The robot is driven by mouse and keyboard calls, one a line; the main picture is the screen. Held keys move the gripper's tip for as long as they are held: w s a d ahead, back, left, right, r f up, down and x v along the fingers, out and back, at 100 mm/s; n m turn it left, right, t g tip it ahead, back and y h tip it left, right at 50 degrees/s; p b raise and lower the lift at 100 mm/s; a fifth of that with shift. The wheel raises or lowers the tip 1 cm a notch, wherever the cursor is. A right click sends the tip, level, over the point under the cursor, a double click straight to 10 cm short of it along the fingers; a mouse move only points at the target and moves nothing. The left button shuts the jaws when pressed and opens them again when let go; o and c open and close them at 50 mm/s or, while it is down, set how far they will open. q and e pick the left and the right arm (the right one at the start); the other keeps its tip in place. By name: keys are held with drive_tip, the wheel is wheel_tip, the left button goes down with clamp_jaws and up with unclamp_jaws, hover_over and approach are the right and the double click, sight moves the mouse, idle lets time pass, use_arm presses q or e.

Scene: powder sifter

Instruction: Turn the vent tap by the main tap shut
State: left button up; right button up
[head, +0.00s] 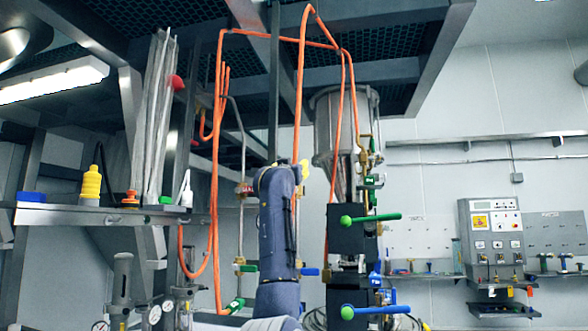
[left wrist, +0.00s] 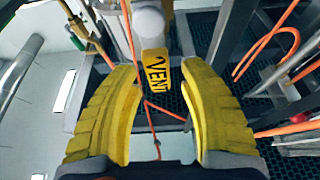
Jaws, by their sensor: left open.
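The vent tap's yellow handle (left wrist: 160,74), marked VENT in black, shows at the top middle of the left wrist view. It hangs from a pale round knob (left wrist: 149,22). My left gripper (left wrist: 158,82) is open, its two yellow fingers on either side of the handle, with a visible gap on each side. I cannot tell how deep the handle sits between them. In the head view my left arm rises in the middle and largely hides the gripper; a little yellow (head: 304,167) shows at its top. The main tap cannot be singled out. My right gripper is not in view.
A green-handled lever (head: 370,218) and a blue-handled lever (head: 375,311) stick out right of my arm. Orange hoses (head: 301,90) hang close around it. A metal hopper (head: 333,125) stands behind. A shelf (head: 100,216) with bottles is at left, a control panel (head: 492,235) at right.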

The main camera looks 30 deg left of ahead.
use_arm(q)
drive_tip(key=shift+c, duration=0.5)
clamp_jaws()
